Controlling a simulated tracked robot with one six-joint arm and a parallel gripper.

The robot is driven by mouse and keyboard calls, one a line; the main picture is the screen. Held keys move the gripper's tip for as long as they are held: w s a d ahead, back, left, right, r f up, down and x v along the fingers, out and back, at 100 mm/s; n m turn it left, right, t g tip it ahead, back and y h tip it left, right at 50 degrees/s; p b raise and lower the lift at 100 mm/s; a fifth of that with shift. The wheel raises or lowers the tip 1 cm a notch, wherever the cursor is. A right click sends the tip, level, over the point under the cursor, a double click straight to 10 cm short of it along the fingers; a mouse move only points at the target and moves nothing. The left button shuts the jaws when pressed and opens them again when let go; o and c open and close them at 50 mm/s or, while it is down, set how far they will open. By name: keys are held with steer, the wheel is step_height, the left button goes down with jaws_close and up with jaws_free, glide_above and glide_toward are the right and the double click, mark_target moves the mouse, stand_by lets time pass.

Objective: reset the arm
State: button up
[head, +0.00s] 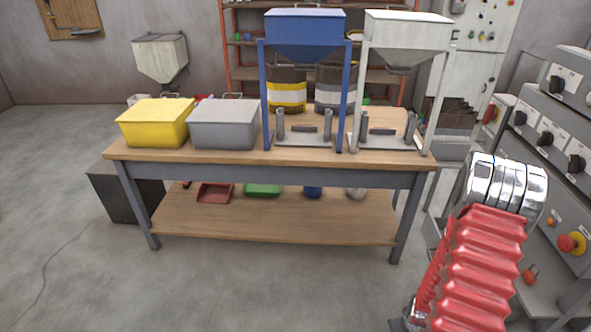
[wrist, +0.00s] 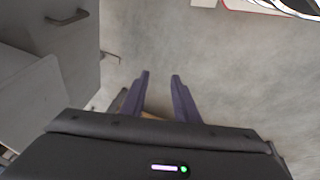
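My arm, with a red ribbed sleeve (head: 475,270) and a shiny metal joint (head: 508,185), rises at the right of the head view, in front of the control panels. My gripper (wrist: 160,75) shows in the wrist view. Its two dark purple fingers stand apart with bare grey floor showing between the tips. I see nothing held. A small tan patch shows low between the fingers, and I cannot tell what it is. In the head view I cannot make out the gripper.
A workbench (head: 300,158) carries a yellow bin (head: 155,122), a grey bin (head: 224,123), a blue hopper (head: 304,35) and a white hopper (head: 407,35). Control panels (head: 560,130) stand close right of my arm. Grey cabinets (wrist: 50,60) show at left in the wrist view. Floor at left is mostly clear.

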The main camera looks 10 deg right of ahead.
steer(key=s+a+r+t, duration=0.1)
steer(key=a+r, duration=0.8)
steer(key=r, duration=0.6)
steer(key=s+a+r+y, duration=0.1)
steer(key=s+a+r, duration=0.1)
steer(key=a+r, duration=0.7)
steer(key=s+a+r+n+t+y, duration=0.1)
steer(key=a+r, duration=0.9)
steer(key=r, duration=1.2)
steer(key=shift+s+t, duration=0.3)
steer(key=shift+s, duration=0.25)
